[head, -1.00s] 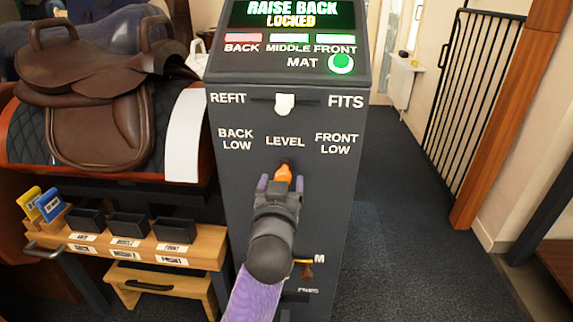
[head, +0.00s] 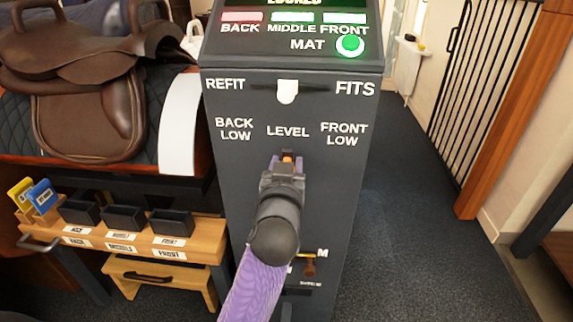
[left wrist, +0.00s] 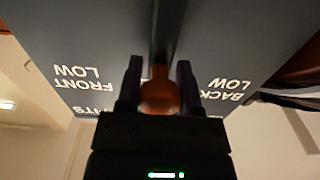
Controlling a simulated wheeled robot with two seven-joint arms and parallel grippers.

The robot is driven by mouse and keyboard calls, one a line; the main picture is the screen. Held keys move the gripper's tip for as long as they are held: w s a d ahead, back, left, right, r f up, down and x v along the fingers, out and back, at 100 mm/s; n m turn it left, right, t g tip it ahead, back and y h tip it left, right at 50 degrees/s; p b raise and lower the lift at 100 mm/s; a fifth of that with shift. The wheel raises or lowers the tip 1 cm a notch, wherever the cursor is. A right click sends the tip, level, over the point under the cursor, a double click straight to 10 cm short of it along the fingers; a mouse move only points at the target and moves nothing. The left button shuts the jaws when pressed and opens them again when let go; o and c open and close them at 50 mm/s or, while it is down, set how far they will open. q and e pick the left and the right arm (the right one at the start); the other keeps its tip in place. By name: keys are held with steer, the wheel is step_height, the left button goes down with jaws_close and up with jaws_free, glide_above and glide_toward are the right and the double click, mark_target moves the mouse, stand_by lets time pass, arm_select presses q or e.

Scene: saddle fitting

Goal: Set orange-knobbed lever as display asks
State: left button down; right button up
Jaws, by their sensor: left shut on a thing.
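The dark post (head: 235,180) carries a lever with an orange knob (head: 288,157), which shows just under the LEVEL label (head: 288,131). My left gripper (head: 287,162) is shut on the knob, its fingers on either side. In the left wrist view the knob (left wrist: 160,92) sits between the fingers, with the dark shaft behind it. BACK LOW (head: 234,129) and FRONT LOW (head: 344,134) are printed left and right of LEVEL. The display (head: 300,4) is mostly cut off at the top; only part of its lower line shows. My right gripper is out of view.
A white slider (head: 288,92) sits between REFIT and FITS. A green MAT light (head: 350,45) glows above. A brass handle (head: 309,264) is low on the post. A brown saddle (head: 85,60) and a wooden tray bench (head: 205,240) stand left. The floor right is clear.

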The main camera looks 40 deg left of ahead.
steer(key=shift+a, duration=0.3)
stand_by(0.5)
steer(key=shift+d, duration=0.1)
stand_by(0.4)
